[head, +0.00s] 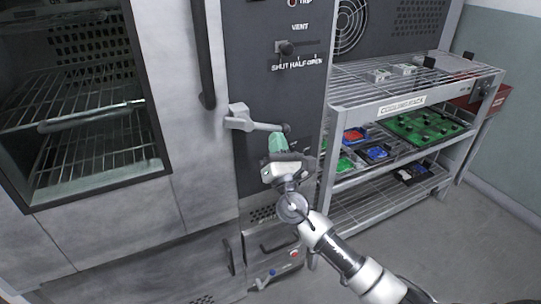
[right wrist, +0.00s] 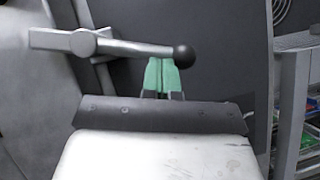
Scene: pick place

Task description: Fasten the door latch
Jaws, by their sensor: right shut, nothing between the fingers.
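The door latch (head: 256,122) is a grey metal lever on the oven's front panel, with its arm pointing right and ending in a dark ball knob. In the right wrist view the latch (right wrist: 115,46) lies nearly level, its black ball at the right end. My right gripper (head: 279,140) has green fingertips and is just below the knob end. In the right wrist view the fingertips (right wrist: 162,74) are together and empty, right under the lever near the ball. I cannot tell whether they touch it. My left gripper is not in view.
The oven door (head: 195,160) with its window is at left, beside a dark vertical handle (head: 202,55). A vent slider (head: 287,48) sits above the latch. A cooling rack (head: 335,120) with circuit boards stands close at right. Open floor (head: 440,240) lies at lower right.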

